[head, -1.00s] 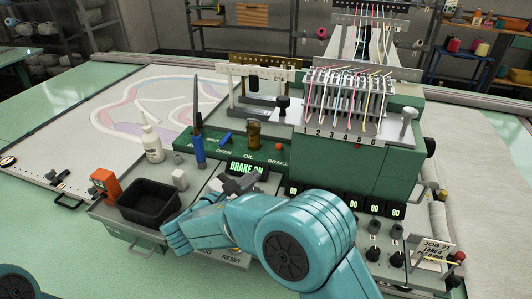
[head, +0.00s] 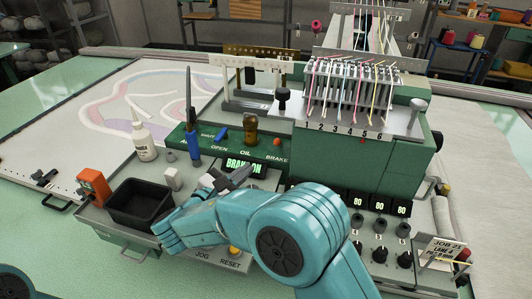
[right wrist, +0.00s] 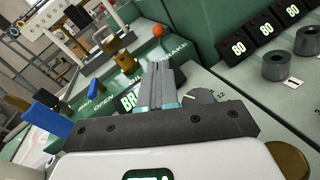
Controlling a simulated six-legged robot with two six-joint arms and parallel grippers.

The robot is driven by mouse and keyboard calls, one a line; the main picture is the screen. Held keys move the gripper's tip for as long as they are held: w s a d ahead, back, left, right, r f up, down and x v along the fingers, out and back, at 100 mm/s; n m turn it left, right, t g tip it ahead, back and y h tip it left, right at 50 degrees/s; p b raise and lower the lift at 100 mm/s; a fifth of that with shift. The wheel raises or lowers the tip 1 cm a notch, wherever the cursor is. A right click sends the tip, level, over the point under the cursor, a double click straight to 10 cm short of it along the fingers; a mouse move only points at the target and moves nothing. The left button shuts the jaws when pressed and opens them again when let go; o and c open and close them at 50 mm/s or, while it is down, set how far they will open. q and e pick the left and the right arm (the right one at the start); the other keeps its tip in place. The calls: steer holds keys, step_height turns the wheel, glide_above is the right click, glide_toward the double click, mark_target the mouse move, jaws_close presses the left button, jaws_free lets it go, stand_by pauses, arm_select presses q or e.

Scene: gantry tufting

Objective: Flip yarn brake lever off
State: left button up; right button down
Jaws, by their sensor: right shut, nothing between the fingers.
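The yarn brake lever shows as an orange ball knob (head: 277,143) by the BRAKE label on the green panel; its stem is hard to make out. It also shows in the right wrist view (right wrist: 158,30), beyond my fingertips. The lit display (head: 243,166) below the panel reads BRAKE ON. My right gripper (head: 238,178) is shut and empty, in front of the display and apart from the knob, to its lower left. In the right wrist view its fingers (right wrist: 160,84) are together and cover part of the display. My left gripper is out of view.
A blue OPEN lever (head: 222,134) and an amber OIL knob (head: 250,130) stand left of the brake knob. A blue-handled tool (head: 192,139), a white bottle (head: 143,138) and a black bin (head: 140,203) are further left. The green tufting head (head: 350,155) rises at right.

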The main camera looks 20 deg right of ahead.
mark_target(263, 163)
steer(key=shift+w, duration=0.3)
steer(key=shift+w+d, duration=0.15)
steer(key=shift+d, duration=0.25)
steer(key=p+x, duration=0.2)
steer(key=x, duration=0.5)
steer(key=shift+w+d+p, duration=0.15)
steer(key=shift+w+p, duration=0.05)
steer(key=shift+p, duration=0.2)
steer(key=shift+w+d, duration=0.25)
steer(key=shift+d, duration=0.4)
steer(key=shift+w+f, duration=0.1)
steer(key=shift+f, duration=0.05)
steer(key=shift+w+r+g+y+p, duration=0.1)
steer(key=shift+r+g+y+p, duration=0.2)
steer(key=shift+r+y+p, duration=0.1)
